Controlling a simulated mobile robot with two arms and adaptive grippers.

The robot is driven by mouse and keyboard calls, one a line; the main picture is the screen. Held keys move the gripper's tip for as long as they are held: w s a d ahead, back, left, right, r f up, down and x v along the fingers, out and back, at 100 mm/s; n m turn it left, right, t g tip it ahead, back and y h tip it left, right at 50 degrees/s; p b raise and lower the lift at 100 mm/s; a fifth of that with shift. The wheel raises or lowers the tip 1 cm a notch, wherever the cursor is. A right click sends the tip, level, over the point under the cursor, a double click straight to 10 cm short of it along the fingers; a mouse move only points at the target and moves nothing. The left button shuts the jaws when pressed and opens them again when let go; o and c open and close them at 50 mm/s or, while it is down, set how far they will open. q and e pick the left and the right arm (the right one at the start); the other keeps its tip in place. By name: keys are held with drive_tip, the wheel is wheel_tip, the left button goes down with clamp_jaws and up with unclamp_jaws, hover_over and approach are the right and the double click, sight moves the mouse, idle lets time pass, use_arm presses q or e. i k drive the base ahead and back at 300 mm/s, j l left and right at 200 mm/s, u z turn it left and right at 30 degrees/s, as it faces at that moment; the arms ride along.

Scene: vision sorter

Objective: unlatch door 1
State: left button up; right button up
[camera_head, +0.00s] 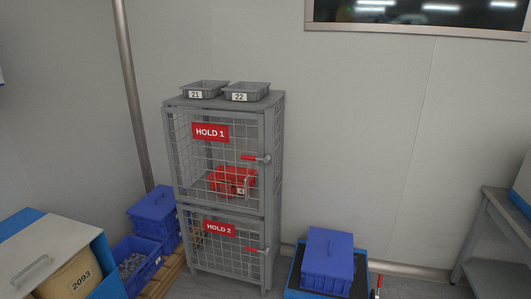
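A grey cage cabinet stands against the wall with two wire mesh doors, one above the other. The upper door (218,142), with a red sign reading HOLD 1, looks shut. Its red latch handle (250,158) lies about level at the door's right edge, by the frame. A red crate (232,181) shows through the mesh behind it. The lower door (226,255) has a HOLD 2 sign and its own red handle (254,249), also about level. Neither of my grippers is in view.
Grey trays marked 21 (204,90) and 22 (247,92) sit on top. A lidded blue crate (327,260) stands at front right. A grey bench (490,235) is at far right.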

sight(267, 158)
drive_tip(key=i+j+z, duration=0.15)
drive_tip(key=z, duration=0.25)
drive_tip(key=i+j+z, duration=0.1)
drive_tip(key=z, duration=0.3)
drive_tip(key=i+j+z, duration=0.1)
drive_tip(key=j+z, duration=0.15)
drive_tip(key=z, duration=0.15)
drive_tip(key=i+j+z, duration=0.1)
drive_tip(key=j+z, duration=0.15)
drive_tip(key=z, duration=0.15)
